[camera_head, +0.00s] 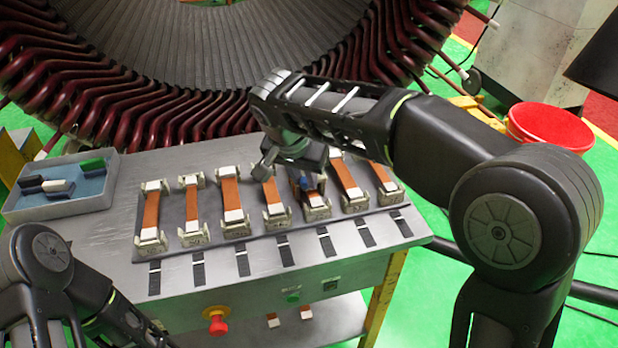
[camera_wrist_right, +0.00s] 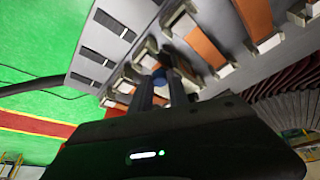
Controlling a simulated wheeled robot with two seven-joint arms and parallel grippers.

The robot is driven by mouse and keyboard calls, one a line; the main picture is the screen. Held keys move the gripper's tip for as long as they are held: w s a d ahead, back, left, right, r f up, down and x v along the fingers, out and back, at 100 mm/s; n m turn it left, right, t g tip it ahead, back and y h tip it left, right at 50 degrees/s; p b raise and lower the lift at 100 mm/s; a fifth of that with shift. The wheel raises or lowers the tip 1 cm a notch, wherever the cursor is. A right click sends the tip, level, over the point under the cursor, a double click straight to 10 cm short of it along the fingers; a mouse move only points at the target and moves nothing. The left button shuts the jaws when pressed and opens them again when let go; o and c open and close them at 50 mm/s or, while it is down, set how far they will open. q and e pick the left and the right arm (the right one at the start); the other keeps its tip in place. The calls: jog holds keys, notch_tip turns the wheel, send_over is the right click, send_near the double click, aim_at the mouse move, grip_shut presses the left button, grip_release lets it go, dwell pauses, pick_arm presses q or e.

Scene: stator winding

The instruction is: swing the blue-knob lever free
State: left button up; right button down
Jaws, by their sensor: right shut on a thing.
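The blue knob (camera_wrist_right: 161,76) of the lever shows between the fingers of my right gripper (camera_wrist_right: 160,84) in the right wrist view. The gripper is shut on it. In the head view the blue knob (camera_head: 304,183) is a small spot beside the right gripper, at one of the right-hand clamps on the bench. My right wrist hides part of that clamp and most of the lever. My left arm shows at the lower left of the head view, but its gripper is not in view.
A row of clamps with orange-brown strips (camera_head: 232,193) lies on the grey bench (camera_head: 100,235). A blue-grey tray (camera_head: 68,204) with small blocks stands at the left. A large stator (camera_head: 220,110) with dark red coils stands behind. A red bucket (camera_head: 548,126) is at the right.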

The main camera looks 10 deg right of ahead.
jog(key=shift+a+m+g, duration=0.3)
jog(key=shift+a+m, duration=0.1)
jog(key=shift+m, duration=0.5)
jog(key=c, duration=1.3)
grip_release()
jog(key=shift+o, duration=0.2)
jog(key=v, duration=0.7)
jog(key=shift+s+a+r, duration=0.2)
jog(key=shift+r, duration=0.05)
